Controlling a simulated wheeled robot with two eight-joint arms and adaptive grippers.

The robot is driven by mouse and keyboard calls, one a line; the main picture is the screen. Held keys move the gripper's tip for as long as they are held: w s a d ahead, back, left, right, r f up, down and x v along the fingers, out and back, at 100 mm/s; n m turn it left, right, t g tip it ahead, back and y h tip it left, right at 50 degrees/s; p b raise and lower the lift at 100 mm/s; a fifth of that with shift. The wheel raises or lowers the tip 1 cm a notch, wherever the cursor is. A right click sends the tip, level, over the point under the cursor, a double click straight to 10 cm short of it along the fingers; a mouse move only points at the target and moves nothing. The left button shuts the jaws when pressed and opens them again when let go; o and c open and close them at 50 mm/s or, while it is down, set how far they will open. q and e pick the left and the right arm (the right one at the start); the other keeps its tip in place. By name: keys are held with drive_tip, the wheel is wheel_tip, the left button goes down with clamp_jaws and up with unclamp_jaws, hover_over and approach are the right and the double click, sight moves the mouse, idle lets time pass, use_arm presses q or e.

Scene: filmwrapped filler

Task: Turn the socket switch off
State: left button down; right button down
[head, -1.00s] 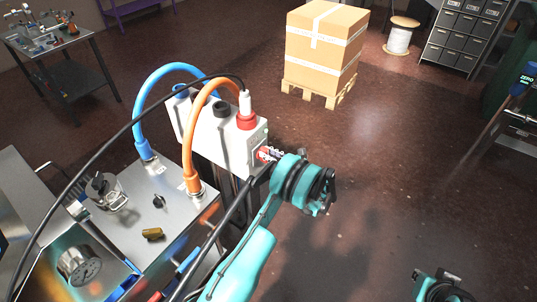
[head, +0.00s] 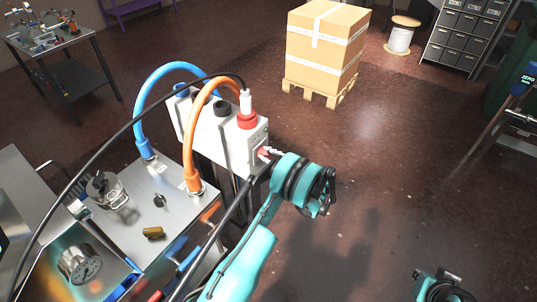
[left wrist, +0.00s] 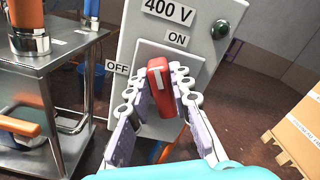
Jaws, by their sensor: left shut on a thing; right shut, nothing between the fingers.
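The socket box (head: 243,149) is a light panel on posts beside the metal bench. Its red rotary switch (left wrist: 160,88) has a white mark and sits under the "ON" label (left wrist: 177,40), right of the "OFF" label (left wrist: 118,68). The white mark points upward in the left wrist view; I cannot tell exactly which label it lines up with. My left gripper (head: 268,155) is at the side face of the box, its fingers shut on the switch from both sides. My right gripper (head: 438,286) is shut and empty at the lower right, low above the floor.
A blue hose (head: 143,110) and an orange hose (head: 189,140) arch from the bench (head: 135,205) to the box. A black cable (head: 95,160) with a red plug (head: 247,119) enters its top. Cartons on a pallet (head: 318,92) stand behind. Floor at right is open.

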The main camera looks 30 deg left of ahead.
use_arm(q)
drive_tip(key=n, duration=0.4)
drive_tip(key=f+n, duration=0.1)
drive_tip(key=n, duration=0.3)
drive_tip(key=s+n, duration=0.1)
drive_tip(key=n, duration=0.3)
drive_tip(key=shift+f, duration=0.3)
idle(0.4)
drive_tip(key=c, duration=1.4)
unclamp_jaws()
drive_tip(key=shift+o, duration=0.2)
drive_tip(key=shift+d, duration=0.1)
drive_tip(key=d, duration=1.1)
drive_tip(key=shift+s+d, duration=0.35)
drive_tip(key=shift+s, duration=0.1)
